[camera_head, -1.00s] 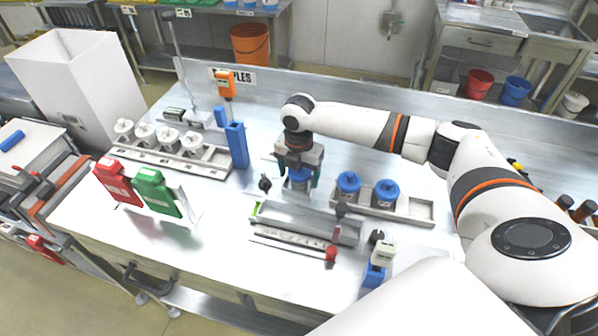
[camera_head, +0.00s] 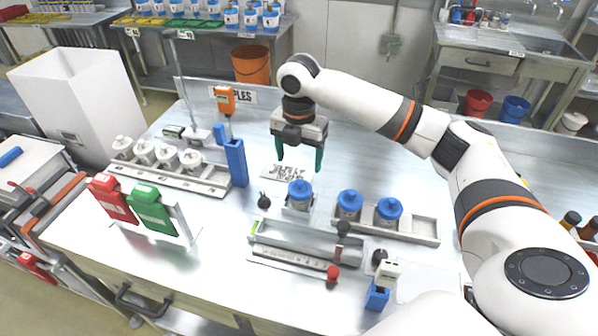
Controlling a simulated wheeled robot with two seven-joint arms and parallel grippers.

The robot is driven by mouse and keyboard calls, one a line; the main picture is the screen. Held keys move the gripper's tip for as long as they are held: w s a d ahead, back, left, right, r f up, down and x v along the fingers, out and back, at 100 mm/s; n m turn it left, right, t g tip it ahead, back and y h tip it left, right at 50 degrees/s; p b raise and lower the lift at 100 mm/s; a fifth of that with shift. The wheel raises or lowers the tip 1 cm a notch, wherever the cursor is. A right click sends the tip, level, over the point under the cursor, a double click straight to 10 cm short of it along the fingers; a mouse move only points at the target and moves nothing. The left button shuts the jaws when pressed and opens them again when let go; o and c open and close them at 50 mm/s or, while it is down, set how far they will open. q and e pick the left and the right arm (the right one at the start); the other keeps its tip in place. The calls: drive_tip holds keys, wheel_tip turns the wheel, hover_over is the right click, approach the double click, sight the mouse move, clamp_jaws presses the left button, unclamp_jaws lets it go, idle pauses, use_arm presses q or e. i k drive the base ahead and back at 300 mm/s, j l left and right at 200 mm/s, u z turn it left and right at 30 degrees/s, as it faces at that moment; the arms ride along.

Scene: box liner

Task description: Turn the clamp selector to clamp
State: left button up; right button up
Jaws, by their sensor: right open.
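My right gripper (camera_head: 300,160) is open and empty, fingers pointing down, over the bench behind a blue-lidded jar (camera_head: 299,195). The jar stands upright in a small metal holder, apart from the fingers. A black knob (camera_head: 264,199) stands just left of that holder. Another dark knob (camera_head: 343,228) and a red knob (camera_head: 333,273) sit at the right end of a metal trough fixture (camera_head: 290,240). A further black knob (camera_head: 379,257) is right of it. I cannot tell which knob is the clamp selector, and no setting is readable. My left gripper is out of view.
Two blue-lidded jars (camera_head: 369,206) stand in a rack right of the holder. A rack of white jars (camera_head: 160,155), a blue upright bin (camera_head: 236,162) and red and green holders (camera_head: 135,205) are at left. A printed card (camera_head: 289,171) lies behind the holder.

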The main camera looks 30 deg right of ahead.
sight(263, 202)
drive_tip(key=k+j, duration=1.15)
drive_tip(key=k, duration=0.15)
